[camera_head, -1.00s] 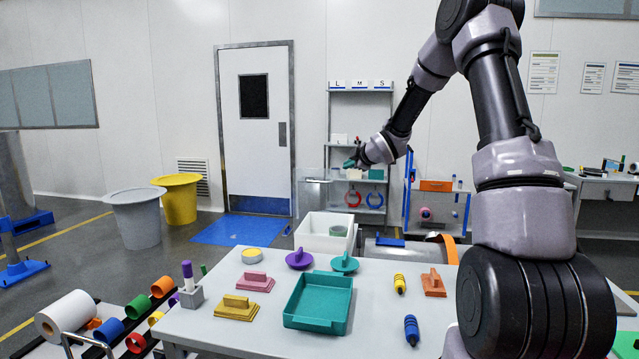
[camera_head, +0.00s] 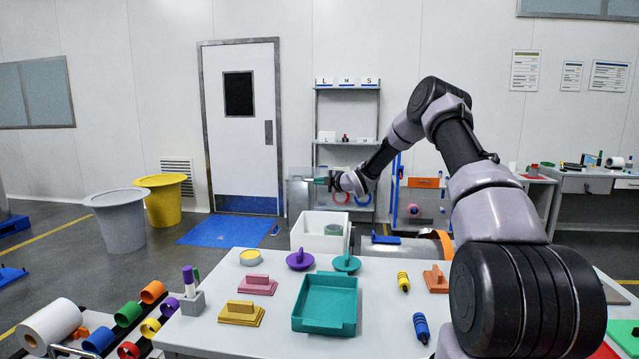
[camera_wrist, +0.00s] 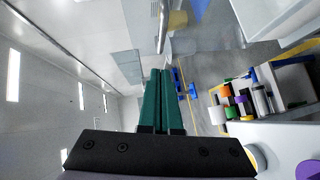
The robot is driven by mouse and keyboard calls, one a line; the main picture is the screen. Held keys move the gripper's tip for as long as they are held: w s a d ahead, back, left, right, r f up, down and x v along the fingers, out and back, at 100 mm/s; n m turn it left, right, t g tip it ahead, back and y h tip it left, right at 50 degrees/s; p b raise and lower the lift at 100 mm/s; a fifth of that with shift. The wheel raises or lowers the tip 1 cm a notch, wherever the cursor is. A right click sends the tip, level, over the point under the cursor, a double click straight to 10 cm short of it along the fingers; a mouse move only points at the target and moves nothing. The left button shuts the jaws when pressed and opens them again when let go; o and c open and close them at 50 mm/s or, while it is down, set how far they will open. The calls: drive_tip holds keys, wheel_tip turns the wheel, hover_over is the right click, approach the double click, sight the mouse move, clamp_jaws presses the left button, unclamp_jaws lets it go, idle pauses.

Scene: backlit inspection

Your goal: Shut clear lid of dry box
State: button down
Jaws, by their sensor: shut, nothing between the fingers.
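The dry box seems to be the open white box (camera_head: 314,240) behind the worktable, with a grey-green round item inside it. A clear, faintly grey panel (camera_head: 299,197), which looks like its lid, stands raised at the box's left and back side. My gripper (camera_head: 318,181) is at the upper part of this panel, with its fingers pointing left. I cannot tell whether they touch. In the wrist view my green fingers (camera_wrist: 163,73) are together and empty. A pale panel edge (camera_wrist: 163,25) is just beyond their tips.
The worktable (camera_head: 260,338) in front holds a teal tray (camera_head: 325,305), coloured floats and handles. A shelf rack (camera_head: 347,110) stands behind my gripper. Grey (camera_head: 119,222) and yellow (camera_head: 160,202) bins stand at left. Open floor lies left of the box.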

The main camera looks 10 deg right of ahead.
drive_tip(key=w, duration=0.2)
drive_tip(key=w+d+f, duration=0.1)
drive_tip(key=w, duration=0.1)
drive_tip(key=shift+w, duration=0.1)
idle(0.3)
